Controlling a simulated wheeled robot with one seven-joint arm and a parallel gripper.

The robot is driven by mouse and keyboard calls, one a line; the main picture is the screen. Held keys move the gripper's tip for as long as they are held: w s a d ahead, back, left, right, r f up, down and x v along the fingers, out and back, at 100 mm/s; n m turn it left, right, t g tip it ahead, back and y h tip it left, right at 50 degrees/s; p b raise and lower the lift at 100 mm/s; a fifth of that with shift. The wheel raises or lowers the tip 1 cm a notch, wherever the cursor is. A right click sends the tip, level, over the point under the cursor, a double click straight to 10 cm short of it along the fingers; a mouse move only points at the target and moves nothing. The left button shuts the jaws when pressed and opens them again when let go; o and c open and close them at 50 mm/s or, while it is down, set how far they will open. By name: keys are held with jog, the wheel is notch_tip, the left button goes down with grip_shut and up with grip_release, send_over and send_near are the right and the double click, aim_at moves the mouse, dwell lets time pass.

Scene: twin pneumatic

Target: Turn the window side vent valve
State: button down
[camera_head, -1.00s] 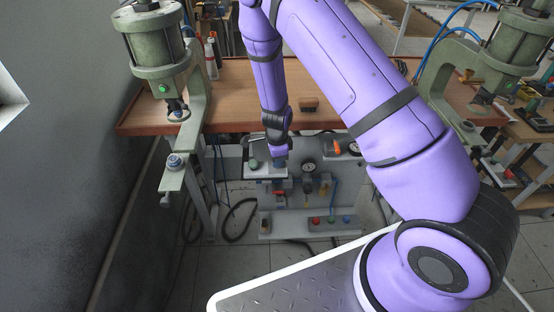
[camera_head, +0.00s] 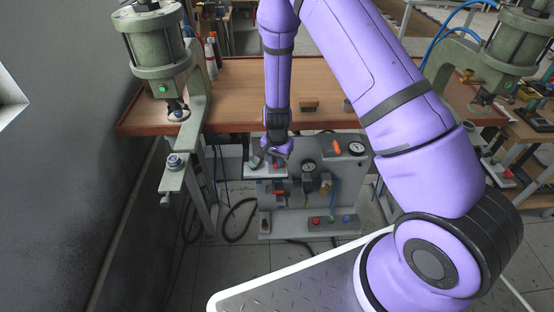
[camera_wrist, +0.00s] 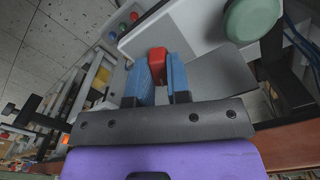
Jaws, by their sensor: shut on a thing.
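A red valve handle (camera_wrist: 157,62) sits between the two blue finger pads of my gripper (camera_wrist: 160,80) in the wrist view. The pads are closed against its sides. In the head view my gripper (camera_head: 273,158) is down at the left white-topped station (camera_head: 262,172), below the front edge of the wooden bench. The handle is mostly hidden there by the gripper. An orange handle (camera_head: 337,146) lies on the right station, clear of the gripper.
Red, blue and green buttons sit on a low box (camera_head: 300,227). The wooden bench (camera_head: 230,95) overhangs behind. A green press (camera_head: 160,45) stands left.

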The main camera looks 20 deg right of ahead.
jog(key=n, duration=0.5)
dwell(0.6)
jog(key=c, duration=1.1)
grip_release()
notch_tip(320, 180, up, 11)
jog(key=shift+f, duration=0.1)
